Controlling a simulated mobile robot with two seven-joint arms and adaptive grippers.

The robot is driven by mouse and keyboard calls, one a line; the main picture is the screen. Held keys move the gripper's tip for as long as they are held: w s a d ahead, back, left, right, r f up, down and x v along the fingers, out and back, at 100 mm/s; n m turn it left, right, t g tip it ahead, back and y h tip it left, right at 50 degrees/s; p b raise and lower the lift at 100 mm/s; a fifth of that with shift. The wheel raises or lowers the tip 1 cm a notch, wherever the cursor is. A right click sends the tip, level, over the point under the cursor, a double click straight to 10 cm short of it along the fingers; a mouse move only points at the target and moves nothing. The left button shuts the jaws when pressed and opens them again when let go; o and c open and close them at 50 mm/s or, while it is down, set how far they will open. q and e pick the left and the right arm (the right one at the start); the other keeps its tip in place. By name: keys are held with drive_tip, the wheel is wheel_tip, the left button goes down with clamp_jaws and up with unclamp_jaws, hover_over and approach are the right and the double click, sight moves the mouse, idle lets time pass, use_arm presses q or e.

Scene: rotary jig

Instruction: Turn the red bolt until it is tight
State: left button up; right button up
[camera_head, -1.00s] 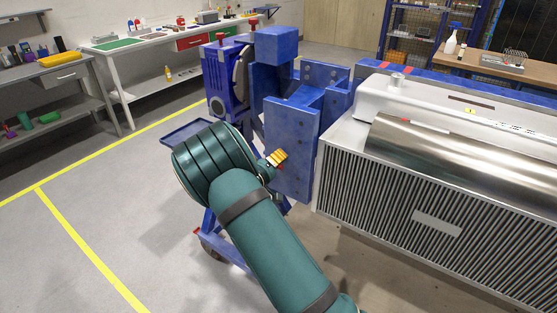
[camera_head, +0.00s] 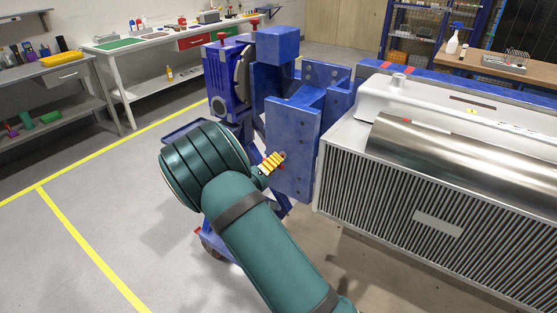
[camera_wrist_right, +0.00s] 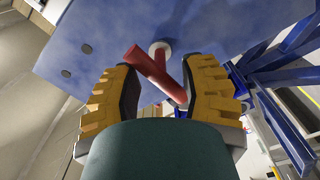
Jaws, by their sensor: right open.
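The red bolt (camera_wrist_right: 157,70) sticks out of a white collar (camera_wrist_right: 160,47) on the blue plate of the jig in the right wrist view. Its red bar lies at a slant between the two yellow fingers of my right gripper (camera_wrist_right: 163,80). The fingers are open on either side of it; I cannot tell whether either touches it. In the head view my right gripper (camera_head: 271,164) is in front of the blue plate (camera_head: 294,140), and my dark green arm hides part of the jig. My left gripper is not in view.
The blue jig stands on the floor with more red knobs (camera_head: 254,22) on top. A white machine with a ribbed front (camera_head: 420,200) is close on the right. Workbenches (camera_head: 110,45) stand at the back left. The floor at the left is clear.

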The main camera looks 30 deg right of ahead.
drive_tip(key=v, duration=0.8)
drive_tip(key=s+a+f+n+g+y, duration=0.1)
drive_tip(key=s+f+g+y, duration=0.35)
drive_tip(key=s+f, duration=0.5)
drive_tip(key=s+a+f+g+y, duration=0.2)
drive_tip(key=s+f+g+y, duration=0.25)
drive_tip(key=s+f, duration=0.5)
drive_tip(key=s+a+f+y, duration=0.4)
drive_tip(key=a+f+y, duration=0.2)
drive_tip(key=a, duration=0.2)
drive_tip(key=a+r+m+t+y, duration=0.1)
drive_tip(key=a+t+y, duration=0.3)
drive_tip(key=a, duration=0.4)
drive_tip(key=shift+w+r+y, duration=0.2)
drive_tip(key=shift+w+y, duration=0.05)
drive_tip(key=shift+y, duration=0.55)
